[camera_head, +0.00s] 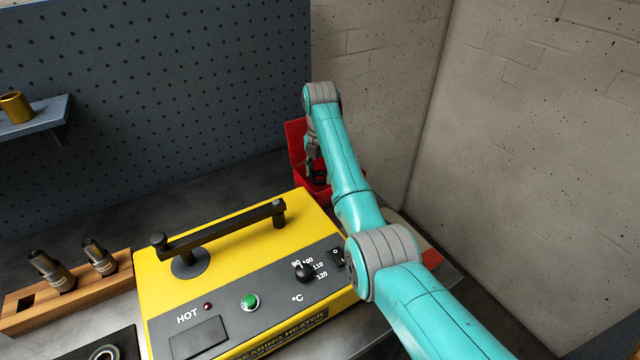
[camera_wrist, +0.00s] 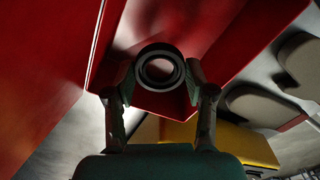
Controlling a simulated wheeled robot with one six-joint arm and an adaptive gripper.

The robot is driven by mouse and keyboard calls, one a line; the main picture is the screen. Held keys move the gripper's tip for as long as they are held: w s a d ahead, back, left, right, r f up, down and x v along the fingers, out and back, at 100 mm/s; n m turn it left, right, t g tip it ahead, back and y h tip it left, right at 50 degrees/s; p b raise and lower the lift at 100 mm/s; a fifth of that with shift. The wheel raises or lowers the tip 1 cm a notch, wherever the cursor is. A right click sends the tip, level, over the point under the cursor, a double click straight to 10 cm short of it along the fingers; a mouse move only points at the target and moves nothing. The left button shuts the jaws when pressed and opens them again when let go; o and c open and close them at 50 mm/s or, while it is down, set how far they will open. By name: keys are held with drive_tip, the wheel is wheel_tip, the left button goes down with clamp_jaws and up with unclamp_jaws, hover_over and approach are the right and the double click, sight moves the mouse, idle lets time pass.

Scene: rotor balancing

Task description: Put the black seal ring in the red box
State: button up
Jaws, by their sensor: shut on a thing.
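The black seal ring (camera_wrist: 159,87) is between the two fingers of my gripper (camera_wrist: 160,83), and they are shut on it. In the wrist view the ring shows over the red inside of the red box (camera_wrist: 215,35). In the head view the red box (camera_head: 332,194) stands behind the yellow heater with its lid raised. My gripper (camera_head: 314,172) points down at the box opening there. The ring (camera_head: 320,177) shows dark at the opening. I cannot tell whether it touches the box floor.
The yellow bearing heater (camera_head: 225,222) with a black bar handle stands in front of the box. A wooden block (camera_head: 85,283) with dark holders is at the left. A shelf (camera_head: 40,118) with a brass piece hangs on the pegboard. A concrete wall (camera_head: 520,130) is at the right.

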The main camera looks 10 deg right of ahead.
sight(320, 184)
drive_tip(key=shift+f, duration=2.25)
drive_tip(key=shift+f, duration=0.1)
drive_tip(key=o, duration=0.9)
